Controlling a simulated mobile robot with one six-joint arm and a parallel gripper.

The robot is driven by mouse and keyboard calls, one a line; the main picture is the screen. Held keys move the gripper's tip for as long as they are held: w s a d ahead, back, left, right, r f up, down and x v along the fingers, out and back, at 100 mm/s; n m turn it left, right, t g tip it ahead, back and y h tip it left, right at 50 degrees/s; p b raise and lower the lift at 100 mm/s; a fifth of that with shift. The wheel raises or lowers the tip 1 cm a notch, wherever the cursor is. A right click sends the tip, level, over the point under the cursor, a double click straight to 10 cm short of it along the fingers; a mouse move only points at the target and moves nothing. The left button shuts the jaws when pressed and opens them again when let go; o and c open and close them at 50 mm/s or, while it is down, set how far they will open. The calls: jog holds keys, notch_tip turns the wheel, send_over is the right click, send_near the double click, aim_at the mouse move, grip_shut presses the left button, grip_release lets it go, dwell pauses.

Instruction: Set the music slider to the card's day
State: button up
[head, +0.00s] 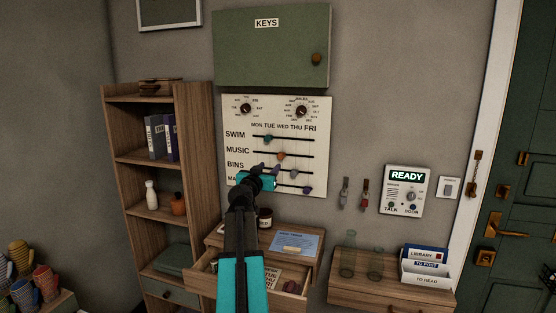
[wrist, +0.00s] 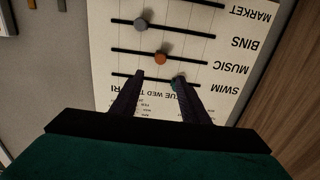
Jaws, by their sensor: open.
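The pale slider board (head: 240,180) hangs on the wall under day labels MON to FRI. The orange music knob (head: 281,156) stands at about WED on its rail; it also shows in the wrist view (wrist: 162,58). The teal swim knob (head: 268,138) is at about TUE. A grey knob is on the bins rail (wrist: 140,24). My gripper (head: 270,169) is open and empty before the board. In the wrist view its fingertips (wrist: 160,76) straddle the orange knob's column, short of it; contact cannot be told. A blue card (head: 296,243) lies on the cabinet top, its text unreadable.
An open drawer (head: 290,288) below holds a printed card, partly hidden by my arm. A jar (head: 265,218) and glasses (head: 348,254) stand nearby. A green key cabinet (head: 270,50) is above the board. A shelf stands left, an intercom (head: 404,190) right.

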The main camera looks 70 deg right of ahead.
jog(key=p, duration=0.4)
send_near(280, 156)
jog(key=shift+w+d+r, duration=0.1)
jog(key=shift+w+d, duration=0.05)
jog(key=shift+d, duration=2)
jog(key=shift+w+d+p, duration=0.1)
jog(key=shift+d+p, duration=0.5)
jog(key=shift+d, duration=1.5)
grip_shut()
